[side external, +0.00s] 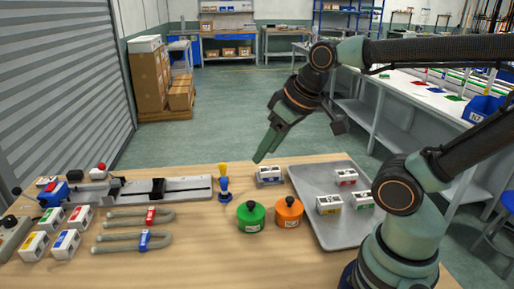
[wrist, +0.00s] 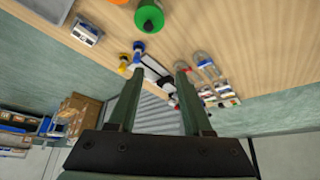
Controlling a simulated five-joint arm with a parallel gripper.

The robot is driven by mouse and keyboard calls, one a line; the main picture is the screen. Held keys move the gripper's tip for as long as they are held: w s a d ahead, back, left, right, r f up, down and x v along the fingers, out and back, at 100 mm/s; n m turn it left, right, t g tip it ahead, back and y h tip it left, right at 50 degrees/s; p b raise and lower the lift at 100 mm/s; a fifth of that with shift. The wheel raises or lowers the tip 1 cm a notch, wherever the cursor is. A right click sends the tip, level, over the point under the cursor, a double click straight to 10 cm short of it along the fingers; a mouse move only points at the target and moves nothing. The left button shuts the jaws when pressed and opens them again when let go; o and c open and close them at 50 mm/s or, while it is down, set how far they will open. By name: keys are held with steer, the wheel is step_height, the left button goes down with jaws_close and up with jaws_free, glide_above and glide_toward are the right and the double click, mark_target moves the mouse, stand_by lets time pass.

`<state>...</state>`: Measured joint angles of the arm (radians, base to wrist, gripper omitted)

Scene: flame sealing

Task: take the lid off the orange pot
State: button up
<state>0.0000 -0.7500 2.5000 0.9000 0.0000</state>
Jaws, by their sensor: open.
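The orange pot (side external: 288,216) stands upright on the wooden table with its lid on, a black knob (side external: 291,196) on top. It is to the right of a green pot (side external: 251,218) that also has a black knob. In the wrist view the green pot (wrist: 149,16) is at the top edge, and a sliver of the orange pot (wrist: 100,1) shows at the top left. My gripper (side external: 264,151) is above the table's far edge, well above and behind the pots. It is open and empty; its two fingers (wrist: 157,76) are spread apart in the wrist view.
A metal tray (side external: 318,185) with several small labelled boxes lies right of the orange pot. Another box (side external: 269,175) sits behind the pots. Blue and yellow-handled tools (side external: 224,185) stand left. A rail fixture (side external: 165,189) and U-shaped tubes (side external: 135,240) are farther left. The table's front middle is clear.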

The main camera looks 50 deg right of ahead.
steer(key=shift+o, duration=0.3)
steer(key=shift+o, duration=1.1)
steer(key=n+g, duration=0.6)
steer(key=n, duration=1.2)
glide_above(290, 198)
step_height(290, 198, down, 7)
steer(key=f, duration=0.6)
steer(key=shift+w+a+f, duration=0.2)
steer(key=shift+a, duration=0.05)
steer(key=shift+s+d+f, duration=0.1)
steer(key=shift+s+f, duration=0.05)
steer(key=shift+f, duration=1.2)
steer(key=shift+s+d+f, duration=0.1)
steer(key=shift+f, duration=1.25)
